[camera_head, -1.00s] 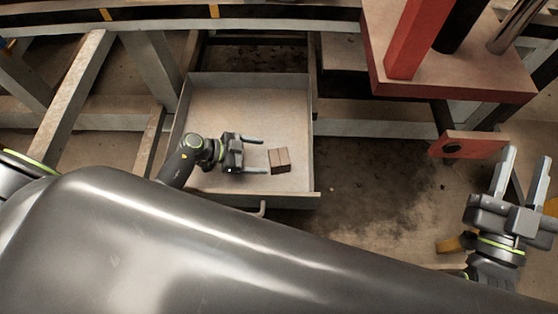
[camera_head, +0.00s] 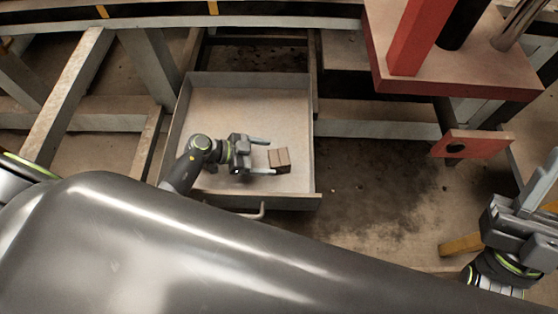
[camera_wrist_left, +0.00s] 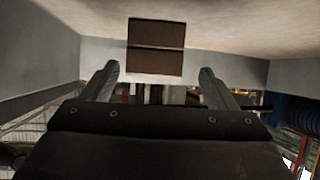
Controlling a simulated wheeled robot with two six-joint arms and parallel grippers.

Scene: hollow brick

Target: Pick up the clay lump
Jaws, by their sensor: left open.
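The clay lump (camera_head: 279,159) is a small brown block with a dark line across it, lying in an open drawer (camera_head: 315,150). My left gripper (camera_head: 266,156) is open inside the drawer, its fingertips at the near side of the lump. In the left wrist view the lump (camera_wrist_left: 155,48) sits ahead of the two spread fingers (camera_wrist_left: 158,75), roughly centred between them, with nothing gripped. My right gripper (camera_head: 540,185) is at the right edge, away from the drawer and partly cut off by the frame.
The drawer's walls stand around the lump, and its handle (camera_head: 262,210) faces me. A red machine part (camera_head: 455,80) overhangs at the upper right. Grey frame beams (camera_head: 70,100) stand at left. Bare stained floor lies right of the drawer.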

